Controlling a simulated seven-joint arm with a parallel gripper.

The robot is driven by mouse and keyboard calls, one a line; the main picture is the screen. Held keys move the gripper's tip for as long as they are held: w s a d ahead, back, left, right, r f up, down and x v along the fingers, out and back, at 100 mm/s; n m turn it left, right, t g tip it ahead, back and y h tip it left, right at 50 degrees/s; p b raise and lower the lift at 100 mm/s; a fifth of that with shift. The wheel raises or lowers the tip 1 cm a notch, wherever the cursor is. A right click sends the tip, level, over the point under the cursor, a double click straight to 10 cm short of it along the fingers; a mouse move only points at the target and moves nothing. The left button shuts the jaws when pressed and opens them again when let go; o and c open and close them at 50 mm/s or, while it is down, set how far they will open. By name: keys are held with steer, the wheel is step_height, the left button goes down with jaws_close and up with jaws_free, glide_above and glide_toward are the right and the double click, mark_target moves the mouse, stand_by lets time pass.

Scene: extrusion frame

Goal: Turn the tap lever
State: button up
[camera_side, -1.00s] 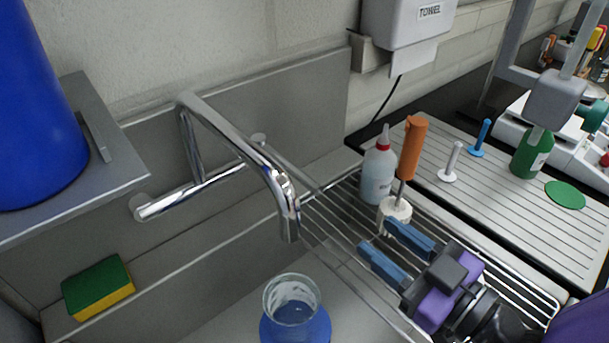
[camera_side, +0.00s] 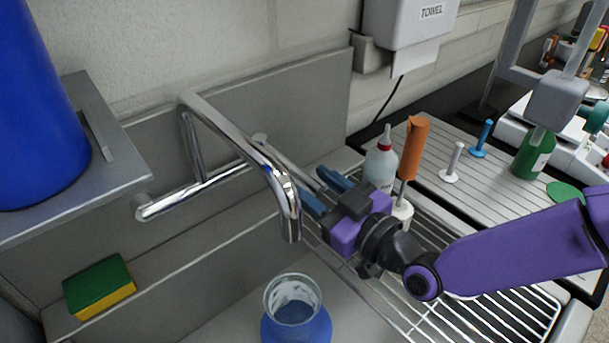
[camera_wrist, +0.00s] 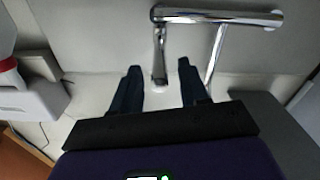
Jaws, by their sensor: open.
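The chrome tap (camera_side: 240,137) stands over the sink, its spout curving toward the front. Its lever (camera_side: 285,157) is a slim bar running from the right end of the tap's wall bar toward my gripper. The lever (camera_wrist: 160,50) also shows in the wrist view, hanging from the left end of the tap bar. My gripper (camera_side: 311,181) is open at the lever's free end, right of the spout. In the wrist view the lever tip lies between the fingertips of my gripper (camera_wrist: 159,68), with a visible gap on each side. Whether a finger touches it, I cannot tell.
A blue-filled flask (camera_side: 294,315) stands below the spout. A white bottle (camera_side: 380,168) and an orange-handled tool (camera_side: 412,150) stand close right of my gripper. A wire rack (camera_side: 470,290) lies beneath my arm. A sponge (camera_side: 99,286) sits on the left ledge.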

mark_target(304, 174)
steer(key=shift+x, duration=1.6)
jaws_close()
